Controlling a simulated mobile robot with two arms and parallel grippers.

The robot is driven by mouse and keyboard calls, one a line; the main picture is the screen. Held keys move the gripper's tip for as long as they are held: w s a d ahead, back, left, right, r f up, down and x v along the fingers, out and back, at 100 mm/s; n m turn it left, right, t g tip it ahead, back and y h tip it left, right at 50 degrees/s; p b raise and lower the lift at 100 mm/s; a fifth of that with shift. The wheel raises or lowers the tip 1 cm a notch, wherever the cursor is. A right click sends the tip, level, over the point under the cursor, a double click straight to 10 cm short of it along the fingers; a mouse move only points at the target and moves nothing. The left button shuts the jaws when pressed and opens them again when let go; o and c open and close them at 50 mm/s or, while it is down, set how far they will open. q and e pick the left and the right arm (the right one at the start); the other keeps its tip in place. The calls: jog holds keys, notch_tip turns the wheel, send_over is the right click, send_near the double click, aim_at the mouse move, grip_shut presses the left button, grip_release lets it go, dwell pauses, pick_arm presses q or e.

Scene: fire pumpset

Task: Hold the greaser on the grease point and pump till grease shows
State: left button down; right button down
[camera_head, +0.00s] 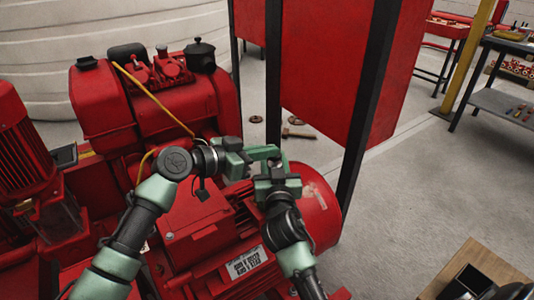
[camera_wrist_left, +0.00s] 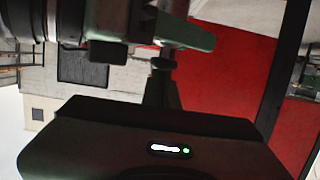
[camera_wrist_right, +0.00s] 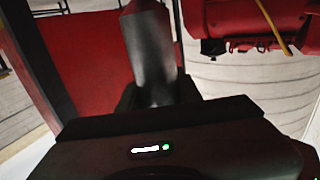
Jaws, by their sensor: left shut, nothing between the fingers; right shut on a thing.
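My left gripper (camera_head: 246,160) is shut and empty above the red motor (camera_head: 205,222). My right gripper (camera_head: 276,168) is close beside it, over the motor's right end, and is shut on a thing. In the right wrist view a dark grey cylinder (camera_wrist_right: 149,50), seemingly the greaser, stands up from the fingers. In the head view the grippers hide most of it. In the left wrist view a green and dark arm part (camera_wrist_left: 185,32) crosses the top, close to the fingers. I cannot make out the grease point or any grease, nor whether the greaser touches anything.
A red engine (camera_head: 150,95) with a yellow hose (camera_head: 155,100) stands behind my left arm. A red panel (camera_head: 335,70) with black posts rises behind the grippers. A workbench (camera_head: 500,100) is at the far right.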

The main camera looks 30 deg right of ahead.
pick_arm(q)
jog(key=s+a+r, duration=0.1)
jog(key=a+r, duration=0.4)
jog(key=a, duration=0.4)
jog(key=shift+s+a+r, duration=0.2)
jog(key=shift+a, duration=0.1)
dwell(0.5)
notch_tip(320, 180, up, 3)
jog(key=shift+f, duration=0.15)
